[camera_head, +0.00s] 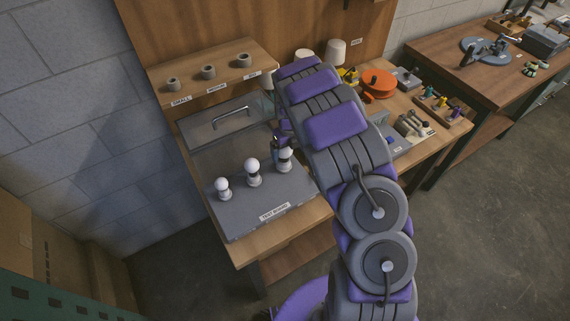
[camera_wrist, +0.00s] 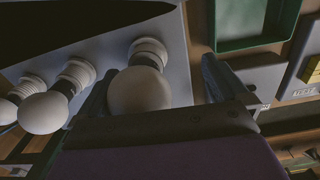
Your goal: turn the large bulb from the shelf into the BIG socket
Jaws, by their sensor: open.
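The large bulb (camera_wrist: 140,92) is white and round, and it sits in the BIG socket (camera_wrist: 148,50) on the grey test board (camera_head: 245,215). In the head view the bulb (camera_head: 286,154) is at the right end of the row, partly hidden by my arm. My gripper (camera_wrist: 157,75) is open, with one finger on each side of the bulb and a visible gap at the right finger. In the head view my gripper (camera_head: 283,143) is dark and close to this bulb. I cannot tell how deep the bulb is seated.
Two smaller bulbs (camera_head: 253,173) (camera_head: 222,187) stand in sockets left of it. The wooden shelf (camera_head: 215,80) behind bears three ring holders with no bulbs visible. A green tray (camera_wrist: 255,22) lies near my right finger. Tools and an orange reel (camera_head: 379,83) lie right of my arm.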

